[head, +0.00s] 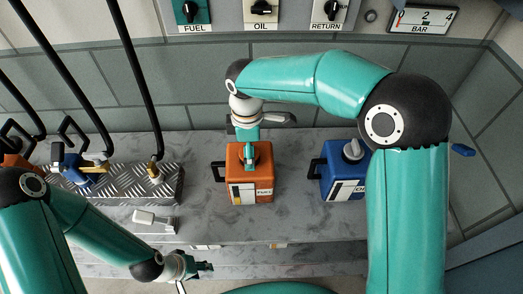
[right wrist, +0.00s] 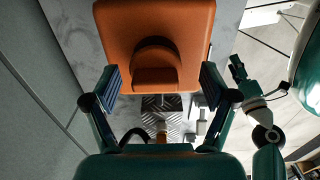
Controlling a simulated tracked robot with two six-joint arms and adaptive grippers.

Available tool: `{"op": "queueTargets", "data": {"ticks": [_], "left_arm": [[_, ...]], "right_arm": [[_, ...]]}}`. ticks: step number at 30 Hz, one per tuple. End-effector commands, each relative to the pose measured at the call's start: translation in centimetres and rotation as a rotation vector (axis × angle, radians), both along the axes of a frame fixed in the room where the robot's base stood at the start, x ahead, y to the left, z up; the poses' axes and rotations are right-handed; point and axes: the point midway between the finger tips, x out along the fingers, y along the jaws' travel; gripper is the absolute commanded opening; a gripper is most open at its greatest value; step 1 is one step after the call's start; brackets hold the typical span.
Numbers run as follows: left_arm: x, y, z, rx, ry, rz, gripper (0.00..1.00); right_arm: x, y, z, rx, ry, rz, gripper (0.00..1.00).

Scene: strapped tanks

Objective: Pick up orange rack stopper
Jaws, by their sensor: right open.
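An orange tank with a fuel label (head: 240,188) stands on the grey marbled counter. In the right wrist view the orange tank (right wrist: 190,30) fills the upper middle, with a round orange stopper (right wrist: 155,62) bearing a flat tab. My right gripper (head: 250,160) is over the tank's top in the head view. In the right wrist view its open fingers (right wrist: 162,82) stand apart, one on each side of the stopper; contact cannot be told. My left gripper (head: 206,267) is low in front of the counter, away from the tank; its finger gap is too small to judge.
A blue tank (head: 343,186) with a grey cap stands right of the orange one. A diamond-plate rack (head: 120,190) with hose nozzles is at the left. A small white block (head: 153,217) lies on the counter near the rack. Marked knobs and a gauge (head: 423,18) are on the wall.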

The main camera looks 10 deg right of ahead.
Motion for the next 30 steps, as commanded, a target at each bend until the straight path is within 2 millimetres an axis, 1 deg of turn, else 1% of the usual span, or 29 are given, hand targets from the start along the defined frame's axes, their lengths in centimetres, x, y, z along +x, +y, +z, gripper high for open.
{"op": "queueTargets", "data": {"ticks": [1, 8, 9, 12, 19, 23, 26, 30], "left_arm": [[0.0, 0.0, 0.0, 0.000, 0.000, 0.000, 0.40], [0.0, 0.0, 0.0, 0.000, 0.000, 0.000, 0.40], [0.0, 0.0, 0.0, 0.000, 0.000, 0.000, 0.40], [0.0, 0.0, 0.0, 0.000, 0.000, 0.000, 0.40], [0.0, 0.0, 0.0, 0.000, 0.000, 0.000, 0.40], [0.0, 0.0, -0.1, 0.000, 0.000, 0.000, 0.40], [0.0, 0.0, -0.1, 0.000, 0.000, 0.000, 0.40], [0.0, 0.0, -0.3, 0.000, 0.000, 0.000, 0.40]], "right_arm": [[0.0, 0.0, 0.0, 0.000, 0.000, 0.000, 0.80], [0.0, 0.0, 0.0, 0.000, 0.000, -0.001, 0.41], [0.0, 0.0, 0.0, 0.000, 0.001, -0.001, 0.35], [0.0, 0.0, 0.0, 0.000, 0.002, -0.001, 0.21], [-0.1, -0.1, 0.0, 0.000, 0.004, -0.002, 0.21], [-0.1, 0.0, 0.4, 0.000, 0.003, -0.002, 0.20], [0.0, -0.1, 1.1, 0.001, 0.001, -0.003, 0.20], [0.0, -0.1, 2.8, 0.002, -0.002, -0.004, 0.20]]}}
